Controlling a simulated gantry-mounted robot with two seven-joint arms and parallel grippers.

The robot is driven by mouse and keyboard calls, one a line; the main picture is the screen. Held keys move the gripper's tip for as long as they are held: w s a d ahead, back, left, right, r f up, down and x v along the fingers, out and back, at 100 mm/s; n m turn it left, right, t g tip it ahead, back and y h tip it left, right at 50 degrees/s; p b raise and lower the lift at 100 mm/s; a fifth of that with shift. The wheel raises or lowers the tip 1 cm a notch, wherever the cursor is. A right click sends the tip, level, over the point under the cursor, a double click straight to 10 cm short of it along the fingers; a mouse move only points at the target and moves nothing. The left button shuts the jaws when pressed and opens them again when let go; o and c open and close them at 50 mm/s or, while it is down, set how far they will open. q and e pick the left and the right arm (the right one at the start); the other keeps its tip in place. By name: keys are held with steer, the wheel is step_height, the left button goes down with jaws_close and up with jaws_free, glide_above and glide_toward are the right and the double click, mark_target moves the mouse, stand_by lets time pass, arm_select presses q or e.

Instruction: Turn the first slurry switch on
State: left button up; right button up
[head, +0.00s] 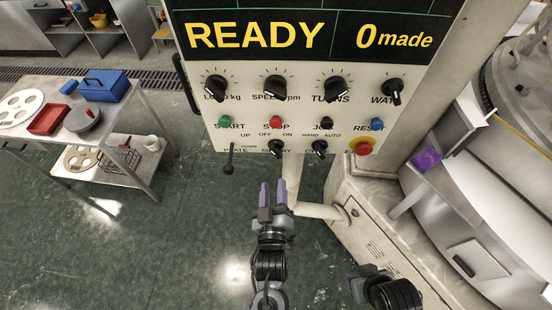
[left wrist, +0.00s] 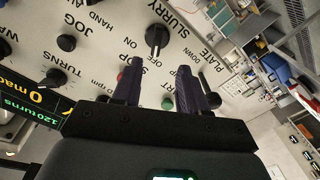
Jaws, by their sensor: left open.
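The slurry switch (head: 275,147) is a black knob low on the white control panel, under the OFF and ON labels. In the left wrist view the slurry knob (left wrist: 156,38) stands beyond the fingertips, its white mark towards the OFF label. My left gripper (head: 273,188) has purple fingers and is open and empty. It is below the slurry switch in the head view, apart from it. In the left wrist view its two fingers (left wrist: 160,75) stand apart, with bare panel between them. My right arm shows at the bottom right; its fingers cannot be made out.
The hand/auto knob (head: 319,147) is just right of the slurry switch, and the plate lever (head: 230,158) is to its left. The start button (head: 225,122) and red stop button (head: 276,122) are above. A yellow-based red button (head: 362,147) is at the right. A steel cart (head: 133,174) stands left.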

mark_target(276, 156)
arm_select(q)
steer(key=w, duration=0.3)
steer(key=w+p, duration=0.1)
steer(key=w, duration=0.4)
steer(key=shift+w+d+r, duration=0.15)
steer(key=shift+w+d, duration=0.15)
steer(key=shift+d, duration=0.05)
steer(key=shift+w, duration=0.9)
arm_select(e)
steer(key=shift+w+d+r, duration=0.1)
steer(key=shift+d+r, duration=0.35)
steer(key=shift+r, duration=0.4)
arm_select(q)
jaws_close()
arm_select(e)
steer(key=shift+a, duration=0.15)
